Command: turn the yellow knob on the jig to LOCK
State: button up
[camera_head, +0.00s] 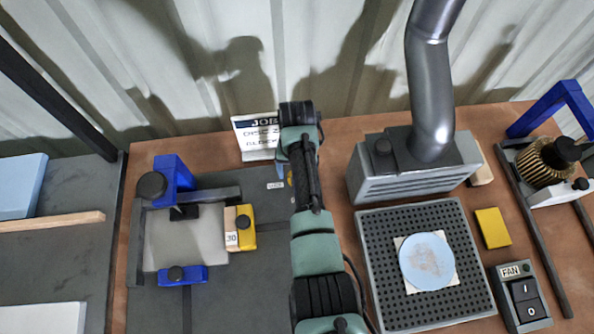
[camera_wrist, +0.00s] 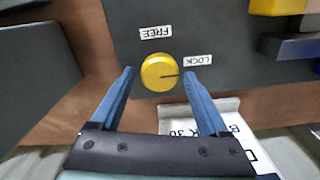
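The round yellow knob (camera_wrist: 160,72) is on the dark jig plate (camera_wrist: 225,30) in the wrist view. Its dark line points right, towards and slightly below the LOCK label (camera_wrist: 198,60). The FREE label (camera_wrist: 155,32) is above the knob. My gripper (camera_wrist: 159,70) is open, with one blue finger on each side of the knob. Gaps show between the knob and both fingers, and I cannot tell how far the tips are above the plate.
A white job card (camera_head: 256,137) stands behind the jig. Blue (camera_head: 183,274) and yellow (camera_head: 246,228) blocks edge the jig's pale pad (camera_head: 185,245). Right of my arm are a grey fume unit with a duct (camera_head: 415,165), a perforated plate (camera_head: 375,270) and a FAN switch box (camera_head: 522,298).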

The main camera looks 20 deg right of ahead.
jog(key=shift+o, duration=0.4)
notch_tip(320, 180, up, 13)
jog(key=b, duration=0.1)
dwell(0.3)
jog(key=shift+f, duration=0.1)
